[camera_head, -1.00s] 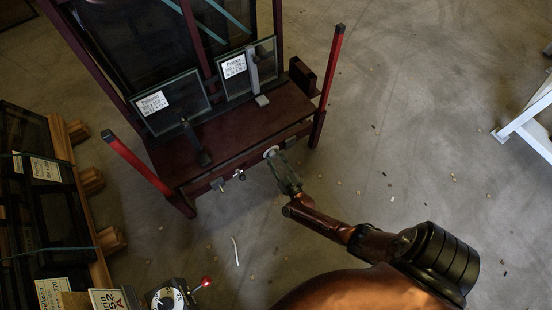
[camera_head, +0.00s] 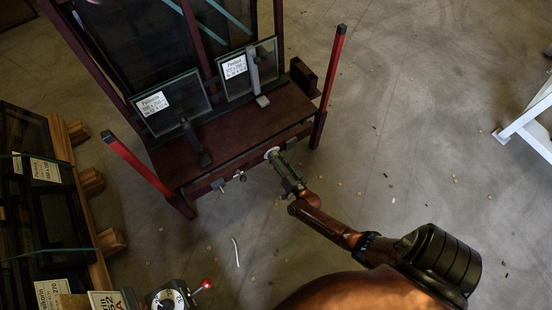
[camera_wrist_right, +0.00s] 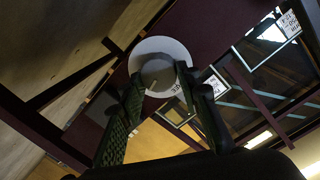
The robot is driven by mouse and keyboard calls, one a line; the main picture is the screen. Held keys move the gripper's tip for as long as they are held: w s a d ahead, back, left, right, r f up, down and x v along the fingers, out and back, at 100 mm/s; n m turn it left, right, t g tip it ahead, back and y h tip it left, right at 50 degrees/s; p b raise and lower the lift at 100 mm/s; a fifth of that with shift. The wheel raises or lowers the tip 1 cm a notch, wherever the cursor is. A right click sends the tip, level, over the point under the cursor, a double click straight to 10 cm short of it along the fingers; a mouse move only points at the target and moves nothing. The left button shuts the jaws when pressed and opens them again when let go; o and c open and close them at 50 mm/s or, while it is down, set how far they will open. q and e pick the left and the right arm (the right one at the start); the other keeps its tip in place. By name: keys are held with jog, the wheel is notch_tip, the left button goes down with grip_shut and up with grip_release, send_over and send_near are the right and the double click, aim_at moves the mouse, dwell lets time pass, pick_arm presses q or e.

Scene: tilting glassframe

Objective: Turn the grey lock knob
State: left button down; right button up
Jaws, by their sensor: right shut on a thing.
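The grey lock knob (camera_wrist_right: 158,74) sits in front of a round white plate (camera_wrist_right: 162,46) in the right wrist view, with a short mark on its face. My right gripper (camera_wrist_right: 160,90) has its two dark fingers on either side of the knob and is shut on it. In the head view the right gripper (camera_head: 279,162) meets the front rail of the dark red frame (camera_head: 240,130); the knob is mostly hidden there, with only the white plate (camera_head: 271,152) showing. My left gripper is not in view.
Two labelled glass panes (camera_head: 172,103) (camera_head: 247,72) stand on the frame behind clamps. Red-topped posts (camera_head: 135,160) (camera_head: 333,70) rise at its front corners. A rack of panes (camera_head: 50,215) stands left. A dial with a red-knobbed lever (camera_head: 206,284) is at the bottom. Floor to the right is mostly clear.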

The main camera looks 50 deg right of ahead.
jog(key=shift+f+m, duration=0.15)
jog(key=shift+m, duration=0.35)
jog(key=shift+s+m, duration=0.1)
jog(key=shift+m, duration=0.3)
jog(key=shift+f+m+y+b, duration=0.1)
jog(key=shift+m+y+b, duration=0.3)
jog(key=shift+m, duration=0.4)
jog(key=m+b, duration=0.1)
jog(key=m, duration=0.2)
jog(key=shift+d+m, duration=0.15)
jog(key=shift+m, duration=0.25)
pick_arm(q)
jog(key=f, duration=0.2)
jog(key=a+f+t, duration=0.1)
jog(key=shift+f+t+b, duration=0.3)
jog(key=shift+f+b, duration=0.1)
pick_arm(e)
jog(key=shift+m, duration=0.3)
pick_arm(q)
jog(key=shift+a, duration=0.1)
pick_arm(e)
jog(key=o, duration=1.2)
jog(key=shift+c, duration=0.2)
